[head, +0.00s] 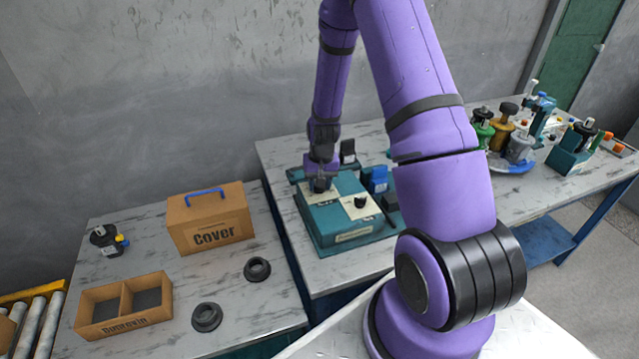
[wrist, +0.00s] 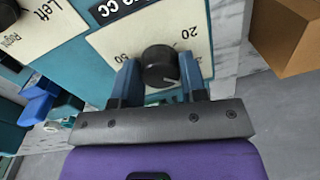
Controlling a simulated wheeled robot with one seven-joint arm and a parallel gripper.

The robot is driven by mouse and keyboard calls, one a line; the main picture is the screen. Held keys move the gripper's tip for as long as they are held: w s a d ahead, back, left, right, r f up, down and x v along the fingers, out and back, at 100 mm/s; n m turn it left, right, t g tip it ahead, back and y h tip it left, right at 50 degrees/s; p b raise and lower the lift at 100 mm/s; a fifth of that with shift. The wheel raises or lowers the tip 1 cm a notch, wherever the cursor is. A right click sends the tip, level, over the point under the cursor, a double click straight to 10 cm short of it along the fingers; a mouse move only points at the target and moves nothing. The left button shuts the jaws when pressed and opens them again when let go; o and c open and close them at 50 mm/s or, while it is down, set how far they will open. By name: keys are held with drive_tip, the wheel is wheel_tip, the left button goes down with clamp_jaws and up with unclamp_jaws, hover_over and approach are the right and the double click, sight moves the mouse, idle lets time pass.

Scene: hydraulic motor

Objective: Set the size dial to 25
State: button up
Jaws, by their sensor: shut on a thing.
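The size dial (wrist: 159,58) is a round black knob on a cream plate marked "cc" in the wrist view. Numbers show around it, with 20 at upper right and others partly hidden by my fingers. A pale mark on the knob seems to point to the lower right; its exact setting is hard to read. My gripper (wrist: 160,80) has one finger on each side of the knob and is shut on it. In the head view my gripper (head: 320,187) points down onto the left part of the teal control box (head: 335,238) and mostly hides the dial.
A second black knob (head: 361,202) sits on the box to the right, by the Left/Right plate (wrist: 35,22). Blue parts (head: 378,180) stand behind it. A Cover box (head: 212,222), a divided tray (head: 125,307) and two black rings are on the left table.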

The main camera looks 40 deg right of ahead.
drive_tip(key=shift+n, duration=1.3)
drive_tip(key=o, duration=0.9)
drive_tip(key=r, duration=1)
drive_tip(key=shift+d+r, duration=0.3)
drive_tip(key=shift+r, duration=0.1)
